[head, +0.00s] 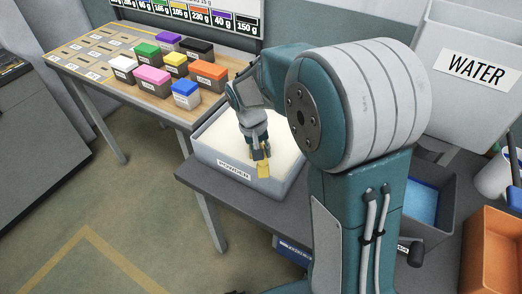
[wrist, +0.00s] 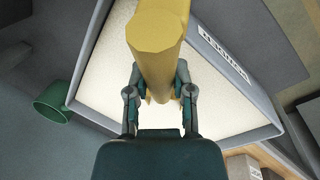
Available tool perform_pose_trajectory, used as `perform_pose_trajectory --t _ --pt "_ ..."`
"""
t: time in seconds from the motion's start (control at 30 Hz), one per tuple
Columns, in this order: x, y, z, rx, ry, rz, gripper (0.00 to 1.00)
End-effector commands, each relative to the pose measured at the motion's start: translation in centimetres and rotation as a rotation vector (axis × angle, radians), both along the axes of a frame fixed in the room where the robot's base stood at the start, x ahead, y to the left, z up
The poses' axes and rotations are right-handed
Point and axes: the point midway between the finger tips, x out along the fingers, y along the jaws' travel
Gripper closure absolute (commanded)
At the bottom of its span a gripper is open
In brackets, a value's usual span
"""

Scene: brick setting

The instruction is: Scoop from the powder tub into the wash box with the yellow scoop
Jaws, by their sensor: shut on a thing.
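The powder tub (head: 212,160) is a grey box labelled POWDER, full of pale powder, on the dark table left of my arm. Its wall (wrist: 258,98) also shows in the wrist view. My gripper (head: 258,152) is shut on the yellow scoop (head: 263,170) and holds it over the tub. In the wrist view the scoop (wrist: 156,45) points away between the fingers, above the powder. I cannot tell whether it touches the powder or carries any. A grey box with a blue inside (head: 424,200) is partly hidden behind my arm; I cannot tell whether it is the wash box.
Several coloured, labelled blocks (head: 152,76) stand on the wooden table (head: 110,85) at the back left. A grey container labelled WATER (head: 465,40) stands at the back right. An orange bin (head: 490,250) is at the lower right. Open floor (head: 120,200) lies at the front left.

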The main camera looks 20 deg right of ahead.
Motion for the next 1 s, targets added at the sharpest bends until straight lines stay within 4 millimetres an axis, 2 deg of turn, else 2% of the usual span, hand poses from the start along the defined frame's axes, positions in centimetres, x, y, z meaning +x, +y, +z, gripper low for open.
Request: perform_pose_trajectory --t 0.5,1.0 --pt "1.8 -0.3 -2.5 0.000 0.001 0.000 1.00" --pt "4.3 -0.7 -4.2 -0.022 -0.123 0.001 1.00"
